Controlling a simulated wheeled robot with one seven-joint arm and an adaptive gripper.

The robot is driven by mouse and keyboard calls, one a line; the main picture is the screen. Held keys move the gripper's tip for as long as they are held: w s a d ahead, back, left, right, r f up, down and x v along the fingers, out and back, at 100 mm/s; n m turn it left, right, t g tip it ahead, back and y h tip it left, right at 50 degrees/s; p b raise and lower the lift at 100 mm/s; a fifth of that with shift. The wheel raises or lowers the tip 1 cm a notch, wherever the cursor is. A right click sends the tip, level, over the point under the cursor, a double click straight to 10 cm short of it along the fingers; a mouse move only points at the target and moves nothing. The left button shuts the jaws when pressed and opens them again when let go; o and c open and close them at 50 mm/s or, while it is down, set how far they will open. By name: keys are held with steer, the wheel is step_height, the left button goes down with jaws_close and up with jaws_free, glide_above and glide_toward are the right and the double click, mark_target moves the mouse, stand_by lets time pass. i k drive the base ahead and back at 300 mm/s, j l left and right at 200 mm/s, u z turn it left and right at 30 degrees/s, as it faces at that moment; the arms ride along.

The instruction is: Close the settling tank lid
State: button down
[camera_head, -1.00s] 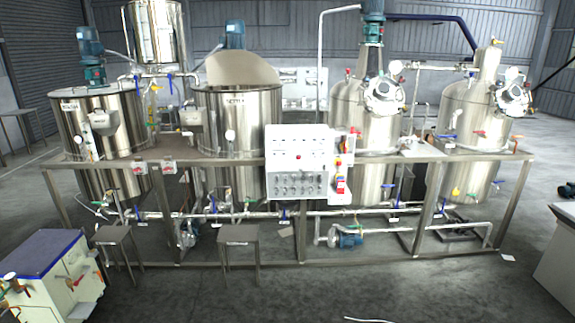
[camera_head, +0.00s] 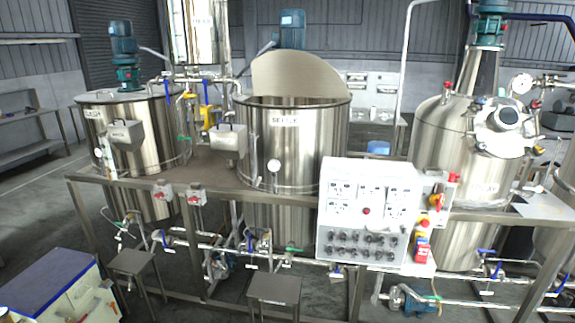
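The settling tank (camera_head: 310,150) is a steel cylinder with a label reading like "SETTLE", standing in the frame at the picture's centre. Its lid (camera_head: 300,76) is a half-round steel plate raised upright at the back of the rim, so the tank mouth is open. A blue motor (camera_head: 292,30) shows behind the lid. My gripper is not in view.
A tank marked like "MASH" (camera_head: 130,140) stands left, and a domed vessel (camera_head: 450,150) right. A white control panel (camera_head: 367,215) sits at the front right of the settling tank. Small stools (camera_head: 274,288) and a blue-topped cabinet (camera_head: 45,290) stand in front.

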mark_target(285, 72)
steer(key=i+j+u, duration=0.1)
steer(key=i+u, duration=0.15)
steer(key=i, duration=0.3)
steer(key=i+u, duration=0.25)
steer(key=i, duration=0.35)
